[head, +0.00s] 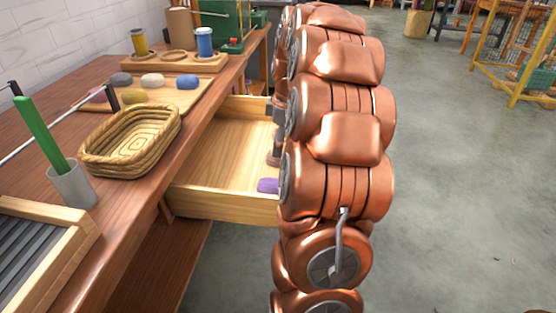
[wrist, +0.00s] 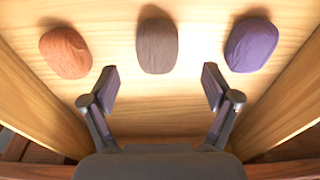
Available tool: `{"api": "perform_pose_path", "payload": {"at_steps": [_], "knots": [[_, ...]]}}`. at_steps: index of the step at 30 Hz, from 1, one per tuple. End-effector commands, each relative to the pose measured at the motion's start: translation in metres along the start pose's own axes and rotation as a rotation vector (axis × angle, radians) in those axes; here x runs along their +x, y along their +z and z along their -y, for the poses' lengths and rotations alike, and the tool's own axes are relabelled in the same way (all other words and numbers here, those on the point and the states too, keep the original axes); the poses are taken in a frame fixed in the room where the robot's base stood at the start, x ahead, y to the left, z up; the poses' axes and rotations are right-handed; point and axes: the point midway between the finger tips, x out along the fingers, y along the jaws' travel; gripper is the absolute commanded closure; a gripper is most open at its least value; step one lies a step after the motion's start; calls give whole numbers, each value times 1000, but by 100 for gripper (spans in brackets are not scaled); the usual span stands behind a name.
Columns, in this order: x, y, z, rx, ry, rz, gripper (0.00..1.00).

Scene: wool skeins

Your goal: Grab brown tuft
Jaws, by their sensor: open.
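The brown tuft (wrist: 157,45) is a dull grey-brown oval lying on the pale wooden floor of the drawer (head: 225,205), in the wrist view. It lies between an orange tuft (wrist: 66,52) on the left and a purple tuft (wrist: 251,44) on the right. My gripper (wrist: 160,78) is open and empty, its two fingers spread either side of the brown tuft's near end in the picture. I cannot tell its height above the drawer floor. In the head view my arm hides the brown and orange tufts; the purple tuft (head: 267,185) shows.
The drawer is pulled out from the workbench; its side walls (wrist: 30,95) flank my gripper. On the bench stand a woven basket (head: 128,142), a board (head: 165,97) with several tufts, and a grey cup (head: 73,187) holding a green stick. The floor at right is open.

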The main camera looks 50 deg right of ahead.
Motion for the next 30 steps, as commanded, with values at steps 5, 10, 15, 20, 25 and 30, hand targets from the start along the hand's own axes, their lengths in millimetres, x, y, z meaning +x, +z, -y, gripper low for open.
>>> {"api": "perform_pose_path", "payload": {"at_steps": [5,10,15,20,25,30], "knots": [[28,3,-3,1,-5,4,13],[44,2,-3,0,-3,2,13],[44,2,-3,0,-2,1,13],[43,2,-3,0,-2,1,24],[43,2,-3,0,-2,1,42],[43,2,-3,0,-2,1,57]]}}
